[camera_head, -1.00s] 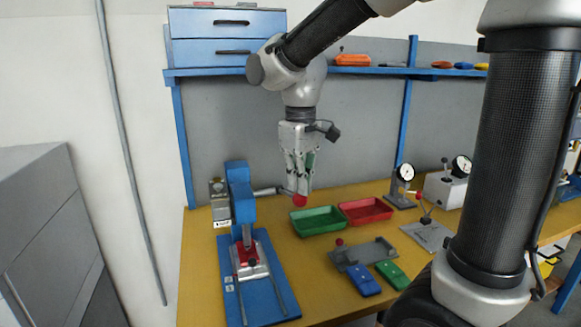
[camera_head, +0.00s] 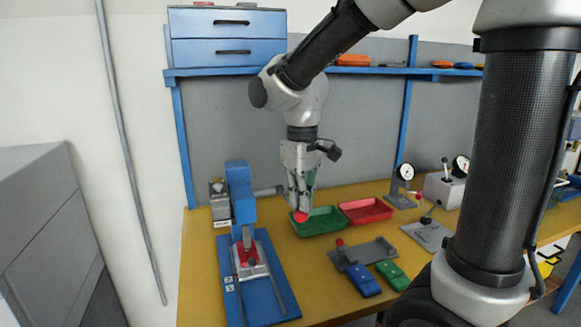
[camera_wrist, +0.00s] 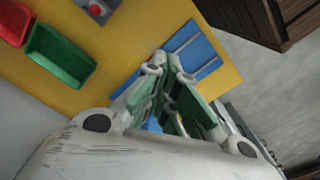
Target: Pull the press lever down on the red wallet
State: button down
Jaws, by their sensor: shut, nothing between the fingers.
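The blue press (camera_head: 240,195) stands on a blue base plate (camera_head: 270,300) at the left of the bench. The red wallet (camera_head: 247,257) lies in a metal holder under the press ram. The press lever (camera_head: 268,191) reaches right from the press head and ends in a red ball knob (camera_head: 300,216). My gripper (camera_head: 300,208) points down with its fingers closed at the knob, which shows just below the fingertips. Whether they touch it I cannot tell. In the wrist view my closed fingers (camera_wrist: 172,85) hide the knob, and part of the blue base (camera_wrist: 195,50) shows beyond.
A green tray (camera_head: 330,224) and a red tray (camera_head: 366,211) lie just right of my gripper. A grey fixture (camera_head: 365,252), a blue wallet (camera_head: 363,281) and a green one (camera_head: 392,274) lie nearer the front. Dial gauges (camera_head: 405,172) stand further right.

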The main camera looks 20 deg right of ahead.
jog(key=shift+f, duration=0.2)
jog(key=shift+r, duration=0.1)
jog(key=w+r, duration=0.2)
jog(key=r, duration=0.5)
jog(key=w+r, duration=0.3)
jog(key=r, duration=0.4)
jog(key=shift+r, duration=0.3)
jog(key=shift+s+d, duration=0.1)
dwell(0.4)
jog(key=s+d+f+m+t, duration=0.2)
jog(key=s+d+f+m, duration=0.1)
jog(key=s+d, duration=0.4)
jog(key=s+d+f+m+t, duration=0.2)
jog(key=s+d+f, duration=0.4)
jog(key=s, duration=0.6)
jog(key=shift+d+m, duration=0.5)
jog(key=shift+d, duration=0.35)
